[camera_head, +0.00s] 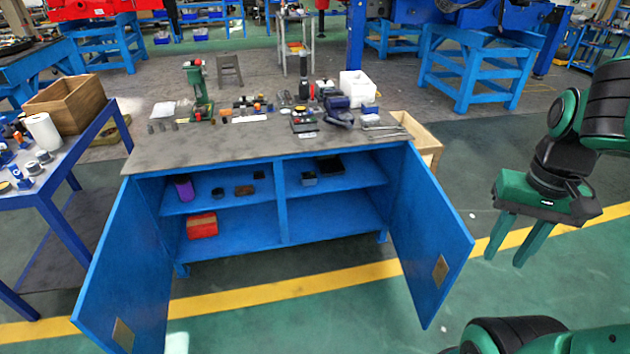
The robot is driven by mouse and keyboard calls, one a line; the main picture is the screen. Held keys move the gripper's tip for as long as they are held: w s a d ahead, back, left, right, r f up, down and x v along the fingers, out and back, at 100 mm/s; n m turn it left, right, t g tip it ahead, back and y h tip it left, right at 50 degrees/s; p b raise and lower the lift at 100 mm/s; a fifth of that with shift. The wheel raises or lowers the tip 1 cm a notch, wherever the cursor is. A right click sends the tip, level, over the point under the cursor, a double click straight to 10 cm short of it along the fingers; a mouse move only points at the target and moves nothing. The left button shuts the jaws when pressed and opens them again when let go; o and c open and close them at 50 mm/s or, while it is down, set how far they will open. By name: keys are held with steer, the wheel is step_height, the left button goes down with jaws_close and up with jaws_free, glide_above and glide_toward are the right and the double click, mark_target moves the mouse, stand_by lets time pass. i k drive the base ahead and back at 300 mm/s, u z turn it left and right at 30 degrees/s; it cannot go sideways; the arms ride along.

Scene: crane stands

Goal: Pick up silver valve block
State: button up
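I cannot single out a silver valve block with certainty; the small items on the bench and shelves are too small to tell. The blue workbench cabinet (282,232) stands in the middle with both doors swung open and a grey worktop (230,146). Its shelves hold a purple cup (184,188), a small brown block (244,190), a dark box (308,179) and a red box (202,225). My gripper (505,261) hangs at the right, fingers pointing down and apart, with nothing between them. It is to the right of the open right door, away from the bench.
The left door (124,272) and right door (432,238) jut forward. A blue side table (50,180) with a paper roll (43,131) stands at left. Tools, a green press (197,90) and a white box (357,88) crowd the worktop's back. Floor in front is clear.

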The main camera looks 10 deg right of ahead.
mark_target(310, 180)
steer(key=i, duration=0.95)
steer(key=u, duration=0.1)
